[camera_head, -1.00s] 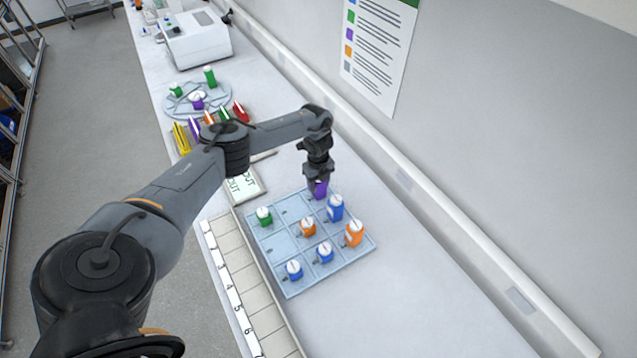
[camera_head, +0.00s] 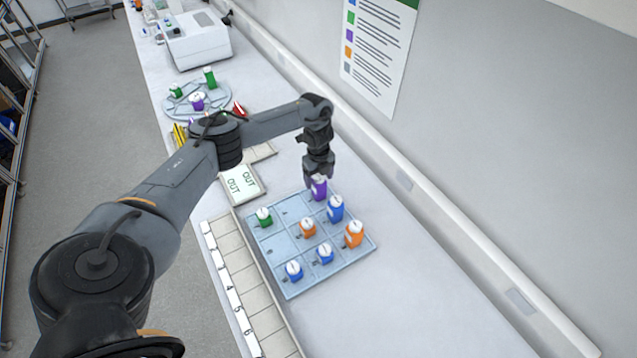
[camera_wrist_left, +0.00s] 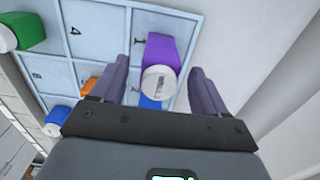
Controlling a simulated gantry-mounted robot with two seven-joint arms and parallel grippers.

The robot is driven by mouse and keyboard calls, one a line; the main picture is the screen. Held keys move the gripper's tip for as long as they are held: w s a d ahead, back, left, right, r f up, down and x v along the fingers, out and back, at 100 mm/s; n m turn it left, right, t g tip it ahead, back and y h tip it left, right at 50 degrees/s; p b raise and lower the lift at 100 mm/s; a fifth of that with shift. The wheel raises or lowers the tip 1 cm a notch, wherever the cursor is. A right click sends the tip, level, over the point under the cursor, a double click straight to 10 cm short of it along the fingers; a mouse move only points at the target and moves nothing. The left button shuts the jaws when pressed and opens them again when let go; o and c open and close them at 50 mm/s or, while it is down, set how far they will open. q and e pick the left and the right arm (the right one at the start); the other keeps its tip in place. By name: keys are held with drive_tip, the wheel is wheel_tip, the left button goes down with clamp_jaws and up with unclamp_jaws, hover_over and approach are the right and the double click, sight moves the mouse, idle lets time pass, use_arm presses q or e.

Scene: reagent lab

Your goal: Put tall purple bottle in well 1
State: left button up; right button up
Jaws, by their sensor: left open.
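The tall purple bottle (camera_head: 319,188) with a white cap stands in the far corner compartment of the blue divided tray (camera_head: 285,286). In the left wrist view the bottle (camera_wrist_left: 161,52) lies between the two fingers of my left gripper (camera_wrist_left: 160,75), which is open, with a gap on both sides. In the head view my left gripper (camera_head: 319,176) is right at the bottle's top. A strip of numbered wells (camera_head: 252,276) runs along the tray's left side; its far-end labels are hard to read. My right gripper is not in view.
Blue, orange and green bottles stand in other tray compartments, with a tall blue bottle (camera_head: 335,208) close to the purple one. An OUT card (camera_head: 241,183) lies beyond the strip. A round rack (camera_head: 180,104) and a white machine (camera_head: 197,40) stand farther back. The wall is on the right.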

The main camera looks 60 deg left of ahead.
use_arm(q)
wheel_tip(320, 180, up, 8)
drive_tip(key=shift+f+p, duration=0.25)
drive_tip(key=shift+p, duration=0.3)
drive_tip(key=shift+r, duration=0.45)
